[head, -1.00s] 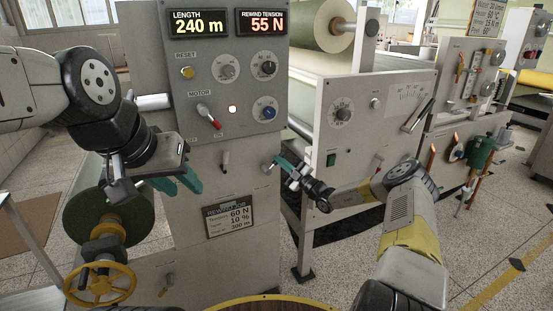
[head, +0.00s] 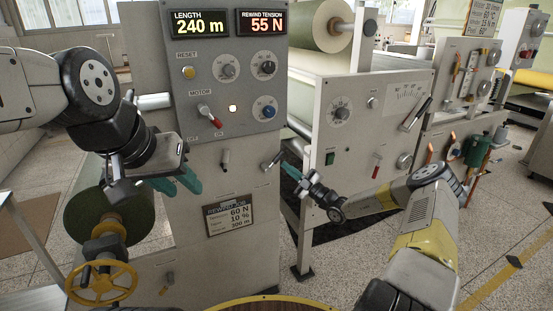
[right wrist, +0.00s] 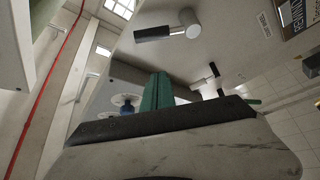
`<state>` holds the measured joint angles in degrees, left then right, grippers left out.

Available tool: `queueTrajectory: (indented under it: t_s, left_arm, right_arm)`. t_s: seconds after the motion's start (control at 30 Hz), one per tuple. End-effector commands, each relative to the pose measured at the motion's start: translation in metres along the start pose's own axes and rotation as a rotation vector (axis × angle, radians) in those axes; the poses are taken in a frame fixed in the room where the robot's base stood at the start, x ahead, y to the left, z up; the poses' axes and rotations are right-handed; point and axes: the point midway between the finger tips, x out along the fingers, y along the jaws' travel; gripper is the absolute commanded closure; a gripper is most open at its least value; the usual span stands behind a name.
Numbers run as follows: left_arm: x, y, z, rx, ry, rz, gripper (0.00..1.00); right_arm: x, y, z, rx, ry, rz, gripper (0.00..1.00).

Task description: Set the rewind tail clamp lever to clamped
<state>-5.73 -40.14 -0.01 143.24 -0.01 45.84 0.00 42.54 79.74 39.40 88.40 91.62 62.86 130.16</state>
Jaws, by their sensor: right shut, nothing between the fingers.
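A small lever (head: 273,160) with a grey handle, tilted up to the right, is on the right part of the cabinet front. I cannot read a label by it. My right gripper (head: 284,168), teal-fingered, is shut and empty, just below and right of this lever, seemingly apart from it. In the right wrist view the shut fingers (right wrist: 157,92) point toward the cabinet face, and a dark-handled lever (right wrist: 155,34) shows above them. My left gripper (head: 178,184) is open and empty in front of the cabinet's left side.
The grey control panel (head: 245,80) above holds displays, knobs and a red-handled motor lever (head: 208,115). A job sign (head: 229,216) hangs below. A green roll (head: 85,215) and yellow handwheel (head: 100,283) stand at left. Another machine panel (head: 352,150) is close on the right.

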Motion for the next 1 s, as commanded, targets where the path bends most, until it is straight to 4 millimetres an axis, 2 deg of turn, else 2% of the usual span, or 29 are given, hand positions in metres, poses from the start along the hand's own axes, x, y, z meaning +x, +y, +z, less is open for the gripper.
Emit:
queueTrajectory:
  t_s: [0.1,0.23,0.57,0.67,0.77,0.9,1.0]
  left_arm:
    - [0.0,0.0,0.0,0.0,-0.001,0.0,0.64]
    - [0.0,0.0,0.0,0.0,-0.001,0.0,0.64]
    - [0.0,0.0,0.0,0.0,-0.001,0.0,0.64]
    - [0.0,0.0,0.0,0.0,-0.001,0.0,0.64]
    - [0.0,0.0,0.0,0.0,-0.001,0.0,0.64]
    - [0.0,0.0,0.0,0.0,-0.001,0.0,0.64]
    - [0.0,0.0,0.0,0.0,-0.001,0.0,0.64]
  right_arm:
    - [-0.015,0.0,0.0,0.001,-0.001,0.001,1.0]
    - [-0.022,-0.001,0.0,0.0,0.0,0.0,1.0]
    - [-0.023,-0.001,0.0,-0.002,0.001,0.0,1.0]
    - [-0.018,-0.001,-0.009,-0.042,0.022,-0.027,1.0]
    - [-0.006,-0.002,-0.037,-0.175,0.089,-0.11,1.0]
    - [0.011,-0.01,-0.102,-0.511,0.274,-0.295,1.0]
    - [0.011,-0.018,-0.148,-0.784,0.442,-0.421,1.0]
